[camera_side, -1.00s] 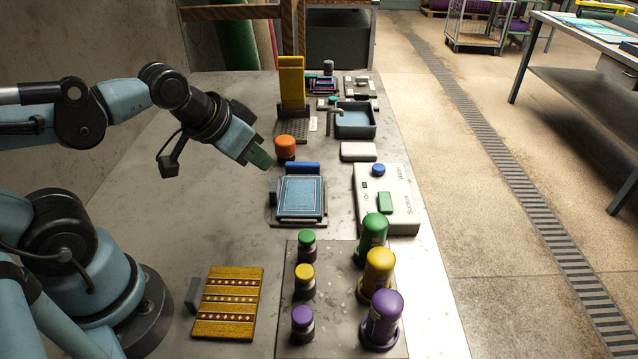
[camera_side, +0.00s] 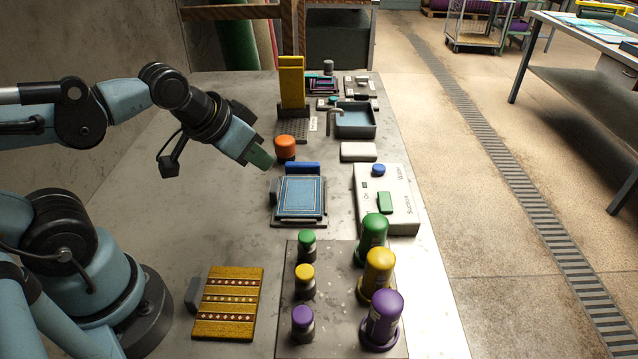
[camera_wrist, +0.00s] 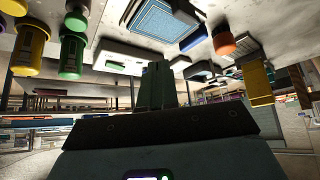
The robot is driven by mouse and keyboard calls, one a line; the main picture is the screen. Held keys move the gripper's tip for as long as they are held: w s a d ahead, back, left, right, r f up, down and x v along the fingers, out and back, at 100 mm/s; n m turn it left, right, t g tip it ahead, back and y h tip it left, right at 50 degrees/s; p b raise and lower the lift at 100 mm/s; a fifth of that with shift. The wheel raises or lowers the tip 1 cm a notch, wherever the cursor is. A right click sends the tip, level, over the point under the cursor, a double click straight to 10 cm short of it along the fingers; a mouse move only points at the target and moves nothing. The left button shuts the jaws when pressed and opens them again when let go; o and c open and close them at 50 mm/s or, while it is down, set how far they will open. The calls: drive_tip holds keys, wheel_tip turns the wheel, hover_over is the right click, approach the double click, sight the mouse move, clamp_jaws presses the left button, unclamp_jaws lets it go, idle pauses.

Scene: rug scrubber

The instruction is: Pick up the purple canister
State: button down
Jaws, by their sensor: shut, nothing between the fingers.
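The purple canister (camera_side: 382,319) is the tall purple cylinder standing upright at the front right of the grey tray (camera_side: 344,300) in the side view. A smaller bottle with a purple cap (camera_side: 302,322) stands to its left. My gripper (camera_side: 264,160) is shut and empty, above the table near the orange knob, well behind and left of the purple canister. Its closed green fingers (camera_wrist: 161,85) show in the wrist view. That view shows the yellow canister (camera_wrist: 31,42) and green canister (camera_wrist: 73,52) at its upper left; I cannot make out the purple canister there.
A yellow canister (camera_side: 378,272) and a green canister (camera_side: 372,238) stand behind the purple one. Small green-capped (camera_side: 307,244) and yellow-capped (camera_side: 305,280) bottles stand left of them. A patterned yellow rug (camera_side: 228,302) lies left of the tray. A white control box (camera_side: 386,199) and framed blue rug (camera_side: 299,197) lie behind.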

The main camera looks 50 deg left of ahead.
idle(0.3)
drive_tip(key=c, duration=0.5)
unclamp_jaws()
drive_tip(key=g, duration=0.7)
approach(382, 319)
drive_tip(key=shift+w+a+f, duration=0.25)
drive_tip(key=shift+w, duration=0.2)
drive_tip(key=shift+w+a+f, duration=0.2)
drive_tip(key=shift+w+f, duration=0.1)
drive_tip(key=shift+w, duration=0.2)
drive_tip(key=shift+s+d+f, duration=0.1)
drive_tip(key=shift+f, duration=5.95)
